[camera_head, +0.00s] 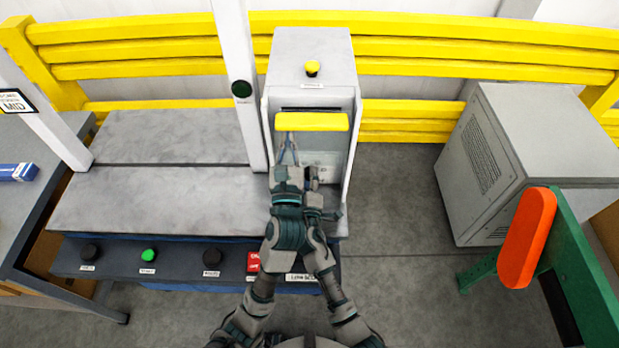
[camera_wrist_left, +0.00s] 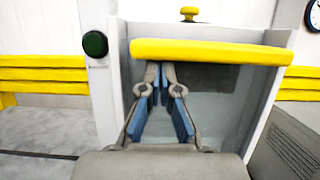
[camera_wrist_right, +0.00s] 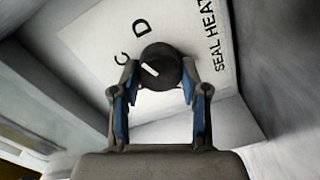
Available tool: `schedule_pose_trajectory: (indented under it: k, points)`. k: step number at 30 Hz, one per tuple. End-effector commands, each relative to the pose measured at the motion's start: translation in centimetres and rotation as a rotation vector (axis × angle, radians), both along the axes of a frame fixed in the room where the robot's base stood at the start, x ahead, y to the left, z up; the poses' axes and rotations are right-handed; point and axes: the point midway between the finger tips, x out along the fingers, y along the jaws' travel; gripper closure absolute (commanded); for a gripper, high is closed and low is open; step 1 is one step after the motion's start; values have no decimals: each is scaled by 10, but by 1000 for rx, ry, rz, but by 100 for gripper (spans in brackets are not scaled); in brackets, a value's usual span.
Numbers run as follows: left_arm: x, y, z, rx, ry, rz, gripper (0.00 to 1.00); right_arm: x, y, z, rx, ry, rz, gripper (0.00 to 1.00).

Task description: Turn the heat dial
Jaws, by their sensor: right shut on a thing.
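The heat dial (camera_wrist_right: 160,68) is a round black knob with a white pointer mark. It sits on a white panel (camera_wrist_right: 95,35) lettered "SEAL HEAT", with C and D beside the knob. The pointer faces up and left, between C and D, in the right wrist view. My right gripper (camera_wrist_right: 160,77) is shut on the dial, one finger at each side. In the head view my arms hide the dial. My left gripper (camera_head: 288,143) is in front of the grey cabinet, by the yellow bar. Its fingertips nearly meet, with nothing seen between them, in the left wrist view (camera_wrist_left: 162,72).
The yellow bar (camera_head: 311,122) crosses the cabinet's front (camera_head: 312,58). A white post (camera_head: 239,70) with a dark green button stands at left. Black knobs and a green button line the front rail (camera_head: 180,260). A grey box (camera_head: 530,150) and an orange pad (camera_head: 527,238) are at right.

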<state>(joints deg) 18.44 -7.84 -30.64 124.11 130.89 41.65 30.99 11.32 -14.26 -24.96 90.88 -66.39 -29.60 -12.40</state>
Motion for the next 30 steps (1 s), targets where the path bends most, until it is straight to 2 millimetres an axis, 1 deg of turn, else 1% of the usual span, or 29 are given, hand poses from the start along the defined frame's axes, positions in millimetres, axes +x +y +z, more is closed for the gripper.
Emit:
schedule_pose_trajectory:
  k: [1,6,12,18,30]
  points:
    - [0,0,1,0,-3,0,100,-1,-2,-7,34,14,-6,90]
    - [0,0,1,-1,-3,0,100,-1,-2,-8,140,16,-6,90]
    - [0,0,1,-1,-3,0,100,-1,-2,-9,220,17,-6,90]
    - [0,0,0,-1,-3,-1,100,-1,-2,-10,255,17,-6,90]
    - [0,0,0,-1,-3,-1,100,-1,-3,-10,261,19,-7,90]
